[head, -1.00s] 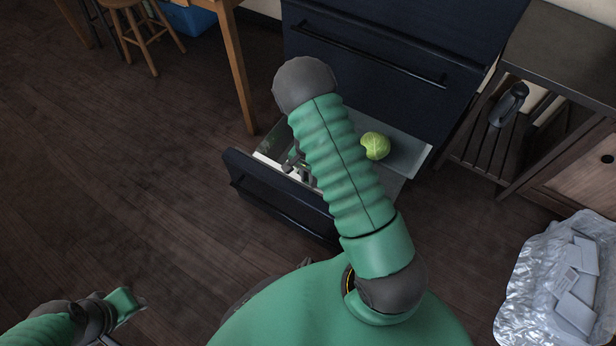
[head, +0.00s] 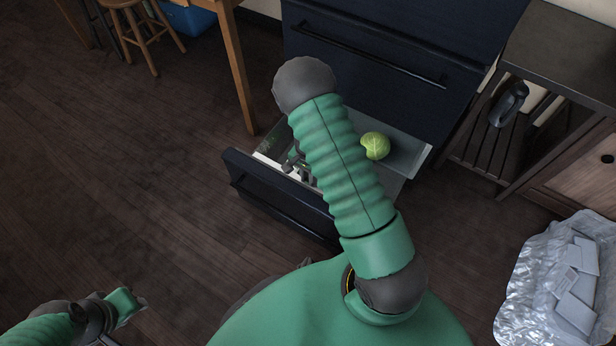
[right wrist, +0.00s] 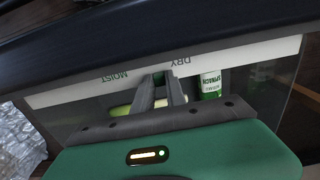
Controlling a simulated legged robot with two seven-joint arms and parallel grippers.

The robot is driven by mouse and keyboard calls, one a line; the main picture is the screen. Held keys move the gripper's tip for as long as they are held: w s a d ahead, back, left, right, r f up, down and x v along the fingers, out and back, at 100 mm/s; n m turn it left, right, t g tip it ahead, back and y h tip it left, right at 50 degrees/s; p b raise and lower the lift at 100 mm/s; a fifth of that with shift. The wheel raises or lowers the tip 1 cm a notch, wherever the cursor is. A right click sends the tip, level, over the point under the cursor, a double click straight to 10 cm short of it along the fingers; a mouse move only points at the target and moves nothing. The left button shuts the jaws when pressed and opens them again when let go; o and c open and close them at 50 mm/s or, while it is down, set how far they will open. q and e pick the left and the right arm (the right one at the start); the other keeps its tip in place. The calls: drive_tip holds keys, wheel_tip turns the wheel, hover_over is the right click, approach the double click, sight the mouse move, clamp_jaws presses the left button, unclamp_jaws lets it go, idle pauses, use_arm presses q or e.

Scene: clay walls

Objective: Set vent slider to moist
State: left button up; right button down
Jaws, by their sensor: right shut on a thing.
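The vent slider (right wrist: 158,77) is a small dark green tab on a white strip (right wrist: 237,54) along the inside of the open drawer's front. The strip reads MOIST and DRY, upside down in the right wrist view. The tab sits between the two words, closer to DRY; MOIST is to its left. My right gripper (right wrist: 161,84) is shut on the tab, and its fingers hide part of it. In the head view my right gripper (head: 295,161) is inside the drawer, partly behind my arm. My left arm is at the lower left, its fingers not clear.
The dark blue drawer (head: 268,194) is pulled open below a closed one with a bar handle (head: 370,54). A green cabbage (head: 375,146) lies in it, and a spinach can (right wrist: 211,82) stands near the gripper. A slatted stand is at right; floor at left is clear.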

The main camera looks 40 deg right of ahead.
drive_tip(key=shift+w, duration=0.1)
drive_tip(key=s, duration=0.2)
drive_tip(key=s+d, duration=0.1)
drive_tip(key=s, duration=0.1)
drive_tip(key=shift+s+d+p, duration=0.1)
drive_tip(key=shift+p, duration=0.2)
drive_tip(key=shift+s+d, duration=0.1)
drive_tip(key=shift+s, duration=0.3)
drive_tip(key=c, duration=1.4)
unclamp_jaws()
drive_tip(key=shift+s, duration=0.1)
drive_tip(key=shift+o, duration=0.2)
wheel_tip(320, 180, up, 17)
drive_tip(key=p, duration=0.9)
drive_tip(key=shift+f, duration=0.15)
